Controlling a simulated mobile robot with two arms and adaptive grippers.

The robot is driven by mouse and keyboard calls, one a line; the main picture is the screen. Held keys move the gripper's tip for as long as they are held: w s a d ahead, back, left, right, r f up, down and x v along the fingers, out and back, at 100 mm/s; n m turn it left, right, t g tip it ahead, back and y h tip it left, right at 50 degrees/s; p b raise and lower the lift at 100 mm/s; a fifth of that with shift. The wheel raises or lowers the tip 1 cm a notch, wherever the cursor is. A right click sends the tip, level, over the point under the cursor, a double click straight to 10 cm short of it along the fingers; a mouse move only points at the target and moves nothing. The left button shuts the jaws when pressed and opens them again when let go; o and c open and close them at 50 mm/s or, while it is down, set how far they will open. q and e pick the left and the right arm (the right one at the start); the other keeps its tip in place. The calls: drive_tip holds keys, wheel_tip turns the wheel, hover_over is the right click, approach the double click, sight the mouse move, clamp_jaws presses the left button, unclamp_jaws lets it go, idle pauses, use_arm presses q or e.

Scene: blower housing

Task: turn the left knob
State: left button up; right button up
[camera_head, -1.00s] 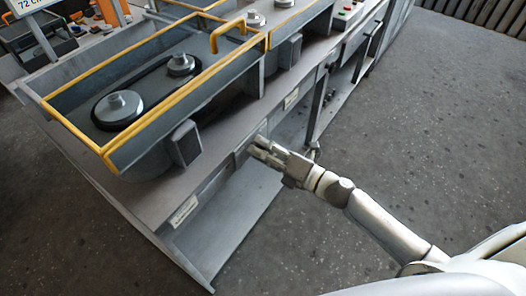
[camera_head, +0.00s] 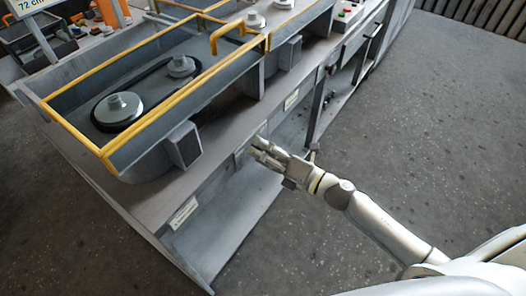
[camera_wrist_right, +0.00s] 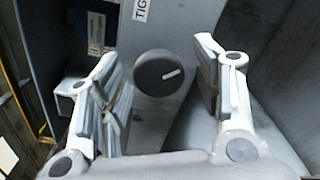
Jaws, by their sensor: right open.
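A round dark grey knob (camera_wrist_right: 158,73) with a white pointer line shows in the right wrist view, on a grey panel. The pointer slants slightly up to the right. I see only this one knob there. My right gripper (camera_wrist_right: 163,82) is open, its two fingers to the left and right of the knob with gaps on both sides. In the head view my right gripper (camera_head: 257,148) is at the front face of the grey bench, under its top edge. I cannot make out the knob in the head view. My left gripper is not in view.
The grey blower housing (camera_head: 178,145) with yellow rails and a belt on two pulleys (camera_head: 118,110) stands on the bench. A white label (camera_head: 184,212) is on the bench front. Open floor (camera_head: 430,130) lies to the right.

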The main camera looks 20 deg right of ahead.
drive_tip(key=v, duration=1.2)
drive_tip(key=shift+d+f, duration=0.1)
idle(0.4)
